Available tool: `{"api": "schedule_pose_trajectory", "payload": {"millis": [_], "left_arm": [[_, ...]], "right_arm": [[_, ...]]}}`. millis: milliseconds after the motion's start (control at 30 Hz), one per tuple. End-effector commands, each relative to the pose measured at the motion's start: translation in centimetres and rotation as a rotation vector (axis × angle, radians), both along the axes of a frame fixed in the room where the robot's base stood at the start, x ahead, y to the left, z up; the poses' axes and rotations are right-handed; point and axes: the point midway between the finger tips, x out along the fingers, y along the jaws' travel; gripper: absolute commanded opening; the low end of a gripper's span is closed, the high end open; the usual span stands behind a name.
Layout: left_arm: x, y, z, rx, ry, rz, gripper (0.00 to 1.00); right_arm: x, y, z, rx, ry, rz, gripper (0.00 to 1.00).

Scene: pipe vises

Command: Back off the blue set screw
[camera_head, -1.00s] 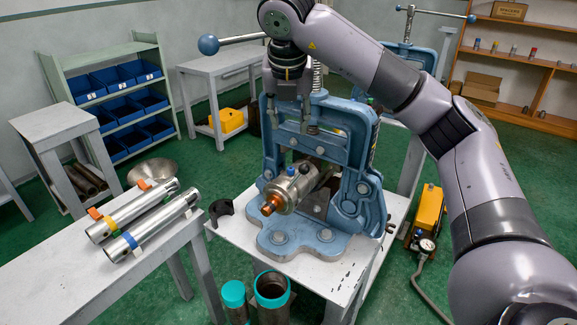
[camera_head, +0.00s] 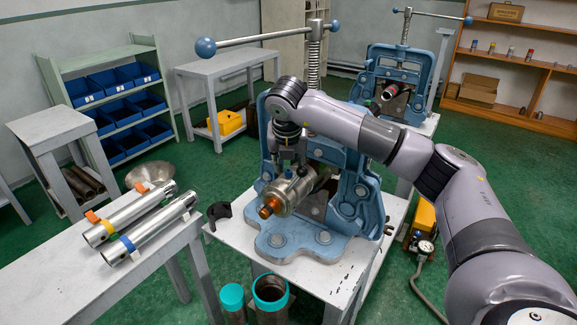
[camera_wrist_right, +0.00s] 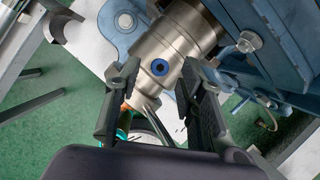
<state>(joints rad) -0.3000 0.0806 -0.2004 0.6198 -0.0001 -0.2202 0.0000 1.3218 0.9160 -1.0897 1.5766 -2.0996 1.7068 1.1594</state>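The blue set screw (camera_wrist_right: 160,68) shows in the right wrist view as a round blue head with a dark centre socket. It sits in the side of a silver metal fitting (camera_wrist_right: 176,45). In the head view the fitting (camera_head: 286,197) lies tilted in the near blue vise (camera_head: 346,200), with a copper-orange end (camera_head: 267,207) toward the front left. My right gripper (camera_wrist_right: 158,80) is open and empty, its fingers on either side of the screw head in that view; contact cannot be told. It also shows in the head view (camera_head: 291,168), pointing down just over the fitting. My left gripper is not in view.
Two silver pipes with coloured bands (camera_head: 140,222) lie on the left bench. A black curved piece (camera_head: 220,212) is beside the vise base. Teal-rimmed containers (camera_head: 270,290) stand in front. The vise's long handle (camera_head: 260,38) reaches left above my gripper.

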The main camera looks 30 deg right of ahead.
Motion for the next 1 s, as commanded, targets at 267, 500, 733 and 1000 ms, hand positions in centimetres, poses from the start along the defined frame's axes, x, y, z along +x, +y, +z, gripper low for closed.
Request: {"api": "schedule_pose_trajectory", "payload": {"millis": [267,500,733,1000], "left_arm": [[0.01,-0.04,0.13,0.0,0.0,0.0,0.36],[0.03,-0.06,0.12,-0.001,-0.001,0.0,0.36],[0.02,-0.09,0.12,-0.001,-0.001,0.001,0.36],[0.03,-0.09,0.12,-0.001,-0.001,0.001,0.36]], "right_arm": [[0.34,-0.25,-1.08,0.0,0.0,0.001,0.36],[0.34,-0.24,-1.05,0.0,0.0,0.001,0.31],[0.33,-0.23,-1.03,0.0,0.0,0.001,0.16],[0.34,-0.24,-1.02,0.0,0.0,0.001,0.0]]}}
